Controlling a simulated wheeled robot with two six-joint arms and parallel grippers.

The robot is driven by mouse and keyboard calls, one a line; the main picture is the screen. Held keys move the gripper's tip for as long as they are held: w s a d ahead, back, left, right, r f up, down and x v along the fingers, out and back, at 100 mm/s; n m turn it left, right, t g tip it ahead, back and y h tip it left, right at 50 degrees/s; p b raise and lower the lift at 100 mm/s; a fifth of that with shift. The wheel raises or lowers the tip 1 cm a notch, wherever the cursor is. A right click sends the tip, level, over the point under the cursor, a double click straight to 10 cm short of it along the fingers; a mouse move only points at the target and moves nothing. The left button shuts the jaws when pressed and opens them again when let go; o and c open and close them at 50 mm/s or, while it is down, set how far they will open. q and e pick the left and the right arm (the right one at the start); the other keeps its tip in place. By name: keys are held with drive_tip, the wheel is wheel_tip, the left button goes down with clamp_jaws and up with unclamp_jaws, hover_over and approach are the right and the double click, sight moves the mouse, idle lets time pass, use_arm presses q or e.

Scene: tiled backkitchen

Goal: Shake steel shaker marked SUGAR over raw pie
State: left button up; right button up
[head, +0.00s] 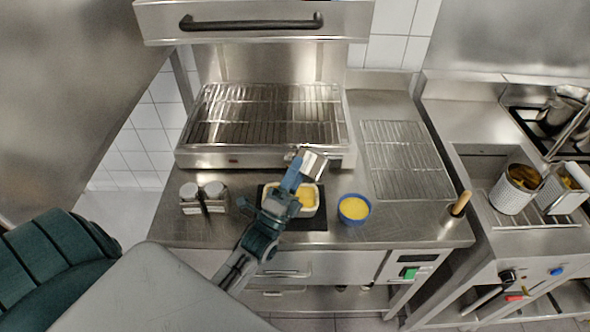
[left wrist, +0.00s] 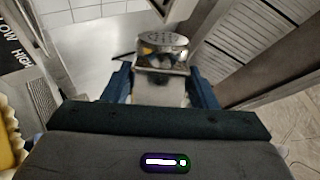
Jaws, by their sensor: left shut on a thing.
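My left gripper (head: 298,176) is shut on a steel shaker (head: 314,163) and holds it tilted above the far side of the pie. In the left wrist view, the shaker (left wrist: 162,52) sits between the two blue fingers (left wrist: 163,88), its domed, holed lid showing; no SUGAR marking is readable. The raw pie (head: 307,201), with a pale rim and yellow filling, lies on a dark board and is partly covered by my gripper. Its crust edge also shows at the left of the left wrist view (left wrist: 8,150). My right gripper is out of view.
A blue bowl (head: 354,209) of yellow stuff stands right of the pie. A rack with two more shakers (head: 214,191) stands left. A grill (head: 265,117) is close behind. A wire rack (head: 403,160) and a wooden-handled tool (head: 460,203) are at the right.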

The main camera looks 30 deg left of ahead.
use_arm(q)
drive_tip(key=n+y, duration=0.2)
drive_tip(key=f+n+y, duration=0.1)
drive_tip(key=shift+d+n+b, duration=0.3)
drive_tip(key=shift+b, duration=0.05)
drive_tip(key=n+g+y+p, duration=0.1)
drive_tip(key=n+y+p, duration=0.1)
drive_tip(key=n+y, duration=0.3)
drive_tip(key=shift+d+n, duration=0.1)
drive_tip(key=shift+n, duration=0.6)
drive_tip(key=n+y, duration=0.1)
drive_tip(key=f+n+g+y+p, duration=0.1)
drive_tip(key=n, duration=0.1)
drive_tip(key=n+g+y, duration=0.1)
drive_tip(key=n, duration=0.1)
drive_tip(key=shift+f+y+p, duration=0.25)
drive_tip(key=shift+y+p, duration=0.05)
drive_tip(key=shift+p, duration=0.1)
wheel_tip(320, 180, up, 4)
drive_tip(key=shift+f, duration=0.25)
wheel_tip(320, 180, down, 3)
drive_tip(key=shift+f, duration=0.2)
